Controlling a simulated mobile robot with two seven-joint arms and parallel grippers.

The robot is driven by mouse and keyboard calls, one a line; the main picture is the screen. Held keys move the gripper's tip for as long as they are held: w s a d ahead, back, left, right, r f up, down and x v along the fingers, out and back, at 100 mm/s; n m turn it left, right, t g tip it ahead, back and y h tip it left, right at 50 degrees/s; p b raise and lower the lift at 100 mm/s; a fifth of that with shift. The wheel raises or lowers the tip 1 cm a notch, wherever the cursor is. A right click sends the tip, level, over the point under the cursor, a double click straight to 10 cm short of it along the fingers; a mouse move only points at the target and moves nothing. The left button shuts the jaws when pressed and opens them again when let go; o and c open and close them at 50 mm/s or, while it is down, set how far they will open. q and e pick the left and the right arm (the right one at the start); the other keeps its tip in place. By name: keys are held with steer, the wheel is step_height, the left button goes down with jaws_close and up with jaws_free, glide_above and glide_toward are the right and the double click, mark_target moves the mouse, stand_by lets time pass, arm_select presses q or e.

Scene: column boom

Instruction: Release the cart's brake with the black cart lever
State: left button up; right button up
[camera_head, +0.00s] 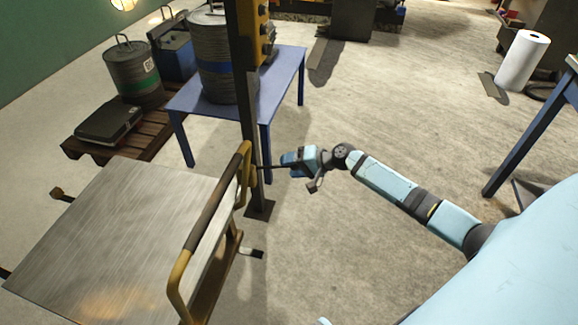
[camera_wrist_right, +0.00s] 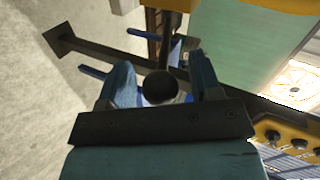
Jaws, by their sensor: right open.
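The cart (camera_head: 118,235) has a bare metal top and a yellow push handle (camera_head: 183,268) with a dark grip, at the lower left of the head view. The black cart lever (camera_head: 270,167) sticks out to the right from the handle side. My right gripper (camera_head: 286,161) is at the lever's outer end. In the right wrist view the lever's round black knob (camera_wrist_right: 160,88) sits between the two blue fingers of my right gripper (camera_wrist_right: 161,72), which stand apart on either side of it. Whether either finger touches the knob cannot be told. My left gripper is not in view.
A dark column (camera_head: 249,130) with a yellow control box stands just behind the handle. A blue table (camera_head: 284,72) carries a grey drum (camera_head: 215,65). The floor right of the cart is open.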

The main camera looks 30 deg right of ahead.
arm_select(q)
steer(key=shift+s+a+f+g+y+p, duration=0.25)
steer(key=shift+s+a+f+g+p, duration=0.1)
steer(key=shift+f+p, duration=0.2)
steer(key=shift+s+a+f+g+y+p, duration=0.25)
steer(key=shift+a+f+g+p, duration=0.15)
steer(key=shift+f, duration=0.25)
arm_select(e)
steer(key=v, duration=1.2)
steer(key=shift+s+d, duration=0.25)
steer(key=shift+d, duration=0.05)
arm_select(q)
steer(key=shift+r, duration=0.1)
arm_select(e)
steer(key=shift+r, duration=0.2)
